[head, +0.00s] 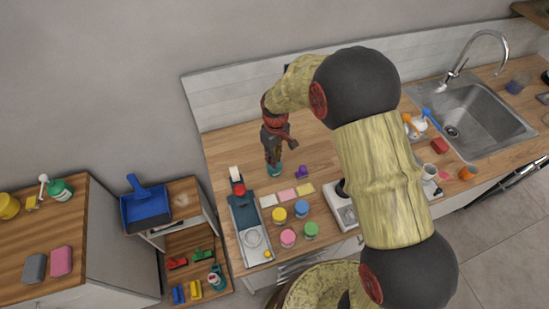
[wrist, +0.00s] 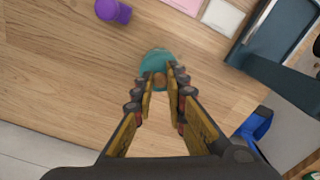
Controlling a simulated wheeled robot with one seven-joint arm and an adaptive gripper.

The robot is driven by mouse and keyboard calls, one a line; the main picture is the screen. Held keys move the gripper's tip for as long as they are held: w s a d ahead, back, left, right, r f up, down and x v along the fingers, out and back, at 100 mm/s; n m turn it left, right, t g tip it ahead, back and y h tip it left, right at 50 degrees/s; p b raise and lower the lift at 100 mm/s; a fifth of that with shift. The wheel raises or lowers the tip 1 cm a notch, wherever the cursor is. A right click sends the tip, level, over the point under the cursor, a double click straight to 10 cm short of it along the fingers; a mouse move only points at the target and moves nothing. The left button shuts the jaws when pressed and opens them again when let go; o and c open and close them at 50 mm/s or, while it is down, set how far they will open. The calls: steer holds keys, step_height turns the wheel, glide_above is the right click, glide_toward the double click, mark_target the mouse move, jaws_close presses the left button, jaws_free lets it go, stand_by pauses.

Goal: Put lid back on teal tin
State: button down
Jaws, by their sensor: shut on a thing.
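My gripper (wrist: 160,84) points down over the wooden counter. It is shut on a small brown knob (wrist: 160,79), which looks like the handle of the lid. A round teal shape (wrist: 154,59) shows around and beyond the fingertips in the wrist view. In the head view, the teal tin (head: 274,171) shows just below my gripper (head: 273,160), at the left part of the counter. The fingers hide much of the lid and tin. I cannot tell whether the lid touches the tin's rim or is level on it.
A purple object (head: 302,172) stands close right of the tin. A dark blue-grey apparatus (head: 246,222) stands front left. Bare wood lies behind the tin.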

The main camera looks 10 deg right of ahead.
steer(key=c, duration=1.7)
jaws_free()
steer(key=shift+o, duration=0.2)
steer(key=o, duration=0.4)
steer(key=shift+r, duration=0.15)
steer(key=shift+r+p, duration=2.1)
steer(key=shift+r, duration=1.3)
steer(key=shift+c, duration=0.2)
